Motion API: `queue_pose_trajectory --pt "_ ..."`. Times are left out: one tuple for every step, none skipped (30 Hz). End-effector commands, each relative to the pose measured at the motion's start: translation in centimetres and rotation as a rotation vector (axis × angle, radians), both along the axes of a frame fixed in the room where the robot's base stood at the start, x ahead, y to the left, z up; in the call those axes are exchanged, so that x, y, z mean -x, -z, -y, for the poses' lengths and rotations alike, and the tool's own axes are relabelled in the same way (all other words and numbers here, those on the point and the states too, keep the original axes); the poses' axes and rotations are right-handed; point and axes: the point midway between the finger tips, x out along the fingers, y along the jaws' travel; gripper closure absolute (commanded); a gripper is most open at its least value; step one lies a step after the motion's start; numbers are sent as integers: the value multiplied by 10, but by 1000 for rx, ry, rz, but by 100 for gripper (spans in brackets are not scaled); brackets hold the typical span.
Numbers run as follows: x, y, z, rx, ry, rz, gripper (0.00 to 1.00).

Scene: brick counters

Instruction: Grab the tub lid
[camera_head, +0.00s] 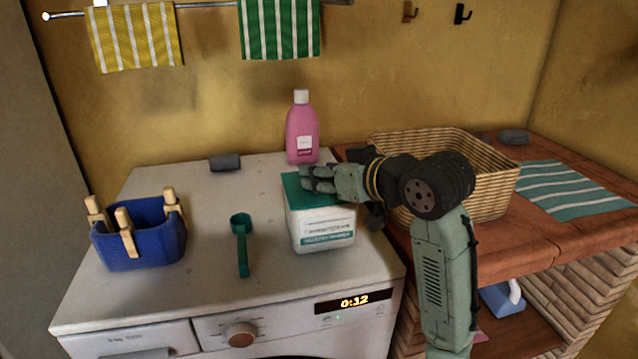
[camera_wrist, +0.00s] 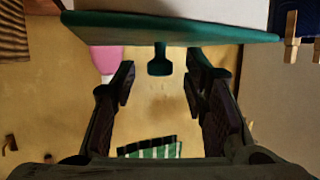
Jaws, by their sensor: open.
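The tub (camera_head: 320,228) is a white box with teal print, standing on the right part of the white washing machine top. Its teal lid (camera_head: 291,187) sits flat on it. In the wrist view, which is upside down, the lid (camera_wrist: 170,27) spans the top, and its teal knob (camera_wrist: 160,62) sticks out from the middle. My gripper (camera_head: 306,178) is over the lid, reaching in from the right and covering part of it. In the wrist view my gripper (camera_wrist: 160,82) is open and empty, with a finger on either side of the knob and gaps between.
A pink bottle (camera_head: 301,133) stands just behind the tub. A wicker basket (camera_head: 490,188) is right, on the brick counter. A teal scoop (camera_head: 242,245) and a blue basket with clothespins (camera_head: 140,240) lie left. A grey object (camera_head: 225,162) is at the back.

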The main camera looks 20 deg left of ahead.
Motion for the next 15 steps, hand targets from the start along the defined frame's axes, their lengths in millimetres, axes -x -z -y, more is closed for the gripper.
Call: queue_pose_trajectory --pt "-1 1 -2 1 0 -1 59" --pt "-1 1 -2 0 0 0 59" --pt "-2 2 -3 0 0 0 59" --pt "-2 2 -3 0 0 0 59" --pt "-2 2 -3 1 0 1 59" --pt "-1 1 -3 1 0 1 59" --pt "-1 1 -3 1 0 1 59" --pt "-1 1 -2 1 0 1 60" --pt "-1 1 -2 1 0 1 63" --pt "-1 1 -2 1 0 1 65" --pt "-1 1 -2 1 0 1 67" --pt "-1 1 -2 1 0 1 69" --pt "-1 1 -2 0 0 1 71" --pt "-1 1 -2 1 0 1 73" --pt "-1 1 -2 0 0 1 76"
